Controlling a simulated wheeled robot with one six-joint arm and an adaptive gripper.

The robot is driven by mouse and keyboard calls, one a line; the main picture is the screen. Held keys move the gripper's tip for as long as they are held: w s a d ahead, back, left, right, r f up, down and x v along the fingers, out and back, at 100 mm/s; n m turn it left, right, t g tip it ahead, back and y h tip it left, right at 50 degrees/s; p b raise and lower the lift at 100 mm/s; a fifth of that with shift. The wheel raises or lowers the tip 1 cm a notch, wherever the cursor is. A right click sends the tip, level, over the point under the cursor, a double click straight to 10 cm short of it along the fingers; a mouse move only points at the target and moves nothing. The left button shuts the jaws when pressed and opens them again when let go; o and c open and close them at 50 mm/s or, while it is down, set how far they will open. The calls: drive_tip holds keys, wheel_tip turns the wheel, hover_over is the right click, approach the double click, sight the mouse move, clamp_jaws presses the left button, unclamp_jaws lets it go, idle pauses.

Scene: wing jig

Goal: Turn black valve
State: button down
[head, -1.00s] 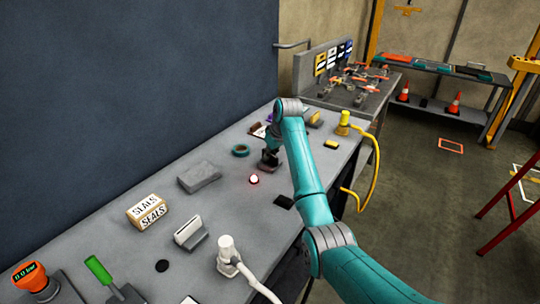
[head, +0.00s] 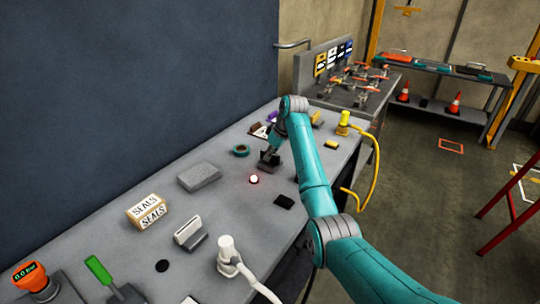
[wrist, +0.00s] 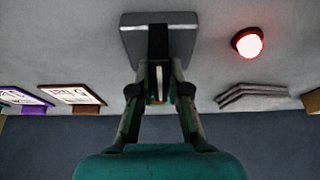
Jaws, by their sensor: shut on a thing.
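The black valve shows in the wrist view as an upright black handle (wrist: 158,42) on a grey square base (wrist: 130,42). My gripper (wrist: 158,82) is shut on the handle, with its two fingers closing from either side. In the head view my gripper (head: 270,155) reaches down to the valve on the far part of the bench. There the gripper and wrist hide most of the valve, so I cannot tell its handle's angle.
A lit red-white lamp (head: 254,179) stands close by on the bench (head: 215,215). A teal tape ring (head: 240,150), a grey block (head: 199,177) and a black pad (head: 284,201) lie around. A yellow plug with hose (head: 343,125) is at the right edge.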

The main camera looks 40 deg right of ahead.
drive_tip(key=c, duration=1.1)
unclamp_jaws()
drive_tip(key=shift+c, duration=0.2)
drive_tip(key=v, duration=1.2)
